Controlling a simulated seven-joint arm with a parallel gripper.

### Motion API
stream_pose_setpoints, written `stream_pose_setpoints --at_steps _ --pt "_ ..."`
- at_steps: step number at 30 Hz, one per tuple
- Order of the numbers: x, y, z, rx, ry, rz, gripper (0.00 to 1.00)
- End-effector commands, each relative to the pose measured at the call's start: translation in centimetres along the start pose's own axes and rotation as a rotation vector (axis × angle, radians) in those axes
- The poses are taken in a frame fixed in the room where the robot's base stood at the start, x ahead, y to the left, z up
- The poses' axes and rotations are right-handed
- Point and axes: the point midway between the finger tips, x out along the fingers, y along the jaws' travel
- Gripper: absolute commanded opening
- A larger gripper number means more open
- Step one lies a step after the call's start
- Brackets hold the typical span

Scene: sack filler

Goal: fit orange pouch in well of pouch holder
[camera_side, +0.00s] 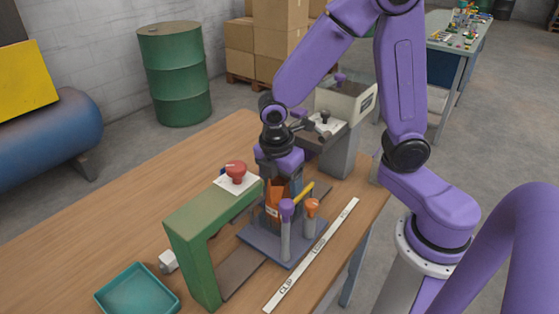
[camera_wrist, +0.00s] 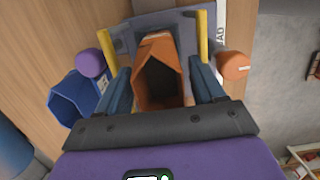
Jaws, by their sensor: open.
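The orange pouch (camera_side: 273,196) stands at the pouch holder, whose grey-purple base plate (camera_side: 254,237) lies on the table. In the wrist view the pouch (camera_wrist: 147,52) shows its dark open mouth between my fingers. My gripper (camera_wrist: 161,90) is open, with one blue-grey finger on each side of the pouch; I cannot tell whether they touch it. The holder also carries a purple-topped post (camera_side: 286,210), an orange-topped post (camera_side: 311,208) and yellow bars (camera_wrist: 202,36). The pouch's lower end and the well are hidden, so I cannot tell how deep it sits.
A green frame (camera_side: 190,222) with a red knob (camera_side: 235,170) stands left of the holder. A blue open-mouthed container (camera_wrist: 75,98) lies left of my fingers. A grey machine (camera_side: 343,140) stands behind. A teal tray (camera_side: 122,277) and white block (camera_side: 168,261) are at front left.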

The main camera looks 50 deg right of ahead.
Motion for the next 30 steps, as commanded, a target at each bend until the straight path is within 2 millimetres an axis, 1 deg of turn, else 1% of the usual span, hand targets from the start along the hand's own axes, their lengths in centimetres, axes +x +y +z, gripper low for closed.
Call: stream_pose_setpoints --at_steps 5,21,25,30 --pt "-2.5 0.1 -0.1 0.000 0.005 0.007 0.80" --pt "-13.5 0.1 -0.1 0.000 0.005 0.007 0.80" --pt "-15.4 0.1 -0.1 0.000 0.004 0.004 0.80" --pt "-16.8 0.0 -0.1 0.000 0.003 0.003 0.80"
